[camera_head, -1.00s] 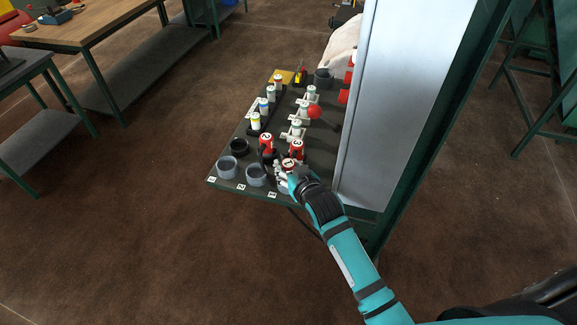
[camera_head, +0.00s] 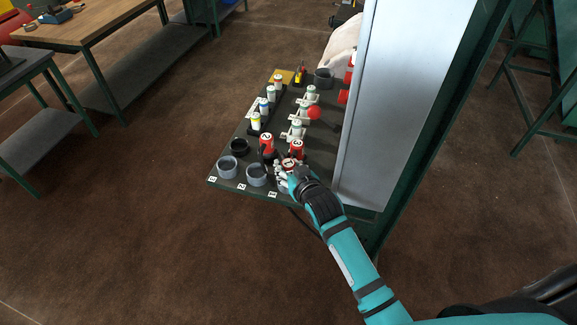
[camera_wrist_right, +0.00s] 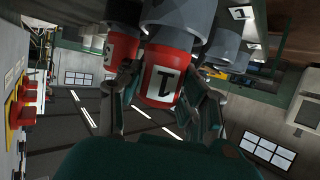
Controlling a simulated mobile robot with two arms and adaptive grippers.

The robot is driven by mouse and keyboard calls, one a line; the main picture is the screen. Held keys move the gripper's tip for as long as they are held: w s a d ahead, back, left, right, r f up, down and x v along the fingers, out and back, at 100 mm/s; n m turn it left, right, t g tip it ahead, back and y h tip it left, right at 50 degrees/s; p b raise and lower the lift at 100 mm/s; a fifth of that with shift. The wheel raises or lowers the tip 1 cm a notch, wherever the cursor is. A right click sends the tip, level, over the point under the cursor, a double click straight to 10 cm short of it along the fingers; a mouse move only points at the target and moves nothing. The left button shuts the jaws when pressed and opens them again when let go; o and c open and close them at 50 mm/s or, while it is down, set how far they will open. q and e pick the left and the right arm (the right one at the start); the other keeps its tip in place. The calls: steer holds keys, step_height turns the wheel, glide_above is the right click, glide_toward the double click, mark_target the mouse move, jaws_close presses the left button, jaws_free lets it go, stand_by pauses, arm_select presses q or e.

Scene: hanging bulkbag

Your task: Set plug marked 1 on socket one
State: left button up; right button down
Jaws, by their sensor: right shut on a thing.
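The red plug marked 1 (camera_head: 289,164) is in my right gripper (camera_head: 284,172), at the near right corner of the dark board. In the right wrist view the plug (camera_wrist_right: 162,82) shows its white label between the two fingers (camera_wrist_right: 165,100). A grey cylindrical socket (camera_wrist_right: 180,18) lies directly beyond it, in line with it. A card marked 1 (camera_wrist_right: 240,13) is beside this socket. I cannot tell how far the plug is inside the socket. In the head view the gripper mostly hides this socket. My left gripper is out of view.
Two grey sockets (camera_head: 227,168) (camera_head: 257,175) stand to the left, with a black ring (camera_head: 239,147) behind. Two other red plugs (camera_head: 267,143) (camera_head: 297,149) stand close by. A red-ball lever (camera_head: 313,113) and a grey cabinet panel (camera_head: 400,100) are on the right.

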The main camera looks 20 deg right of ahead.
steer(key=shift+f+b, duration=0.4)
steer(key=shift+f, duration=0.2)
steer(key=c, duration=1.1)
jaws_free()
steer(key=shift+c, duration=0.2)
steer(key=shift+s+r+p, duration=0.3)
steer(key=shift+s+p, duration=0.2)
steer(key=shift+p, duration=0.15)
steer(key=p+v, duration=0.4)
steer(key=shift+s+d+r, duration=0.1)
steer(key=shift+s+r, duration=0.1)
steer(key=shift+s, duration=0.15)
steer(key=p+v, duration=0.3)
steer(key=v, duration=0.2)
steer(key=shift+s, duration=0.1)
steer(key=shift+f, duration=0.2)
